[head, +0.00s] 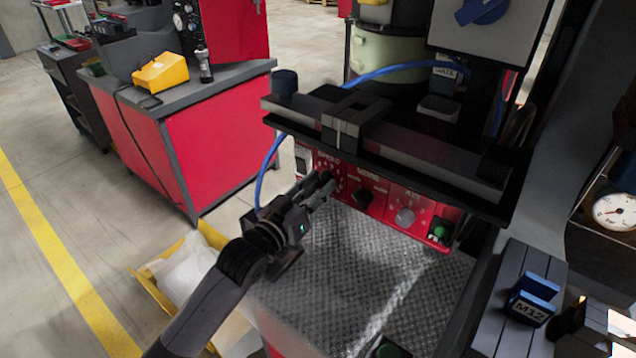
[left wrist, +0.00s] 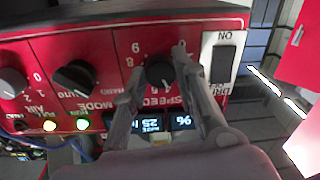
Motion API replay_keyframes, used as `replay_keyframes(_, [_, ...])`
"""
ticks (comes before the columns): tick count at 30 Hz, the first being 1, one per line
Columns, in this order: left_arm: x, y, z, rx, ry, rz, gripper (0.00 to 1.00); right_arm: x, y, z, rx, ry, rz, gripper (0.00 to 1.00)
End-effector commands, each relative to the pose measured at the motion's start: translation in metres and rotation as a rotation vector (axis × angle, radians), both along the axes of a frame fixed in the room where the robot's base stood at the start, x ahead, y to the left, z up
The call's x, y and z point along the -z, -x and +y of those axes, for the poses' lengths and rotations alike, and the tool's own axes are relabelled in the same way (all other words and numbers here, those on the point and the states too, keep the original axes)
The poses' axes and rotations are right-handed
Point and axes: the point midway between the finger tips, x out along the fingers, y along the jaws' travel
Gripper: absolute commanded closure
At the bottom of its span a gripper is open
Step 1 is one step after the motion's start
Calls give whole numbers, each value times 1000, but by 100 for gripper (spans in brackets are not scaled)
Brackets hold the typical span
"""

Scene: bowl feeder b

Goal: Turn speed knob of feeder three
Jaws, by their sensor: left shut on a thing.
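The red control panel (head: 375,197) of the feeder faces me, with a row of black and grey knobs. In the left wrist view the black speed knob (left wrist: 160,72) sits within a printed number scale above the word SPEED. My left gripper (head: 323,184) reaches the left end of the panel. In the left wrist view its two grey fingers (left wrist: 156,75) are on either side of the speed knob, shut on it. The fingers hide part of the scale. A small lit display (left wrist: 152,125) seems to read 25, with a % sign beside it. My right gripper is not in view.
The mode knob (left wrist: 75,77) and air knob (left wrist: 13,83) are beside the speed knob. A black ON switch (left wrist: 222,64) is close to the fingers. A dark rail (head: 400,147) overhangs the panel. A blue hose (head: 266,165) runs at the left.

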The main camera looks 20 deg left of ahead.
Motion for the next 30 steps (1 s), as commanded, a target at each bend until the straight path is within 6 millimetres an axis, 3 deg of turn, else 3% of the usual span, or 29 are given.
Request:
replay_keyframes(10, [-1, 0, 0, 0, -146, -54, 100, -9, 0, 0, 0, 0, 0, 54])
replay_keyframes(26, [0, 0, 1, 0, -173, -64, 100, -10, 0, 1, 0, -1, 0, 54])
replay_keyframes(27, [0, 0, 1, 0, -173, -64, 72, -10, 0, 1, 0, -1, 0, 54])
replay_keyframes(30, [0, 0, 0, 0, -172, -64, 65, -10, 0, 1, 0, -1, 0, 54])
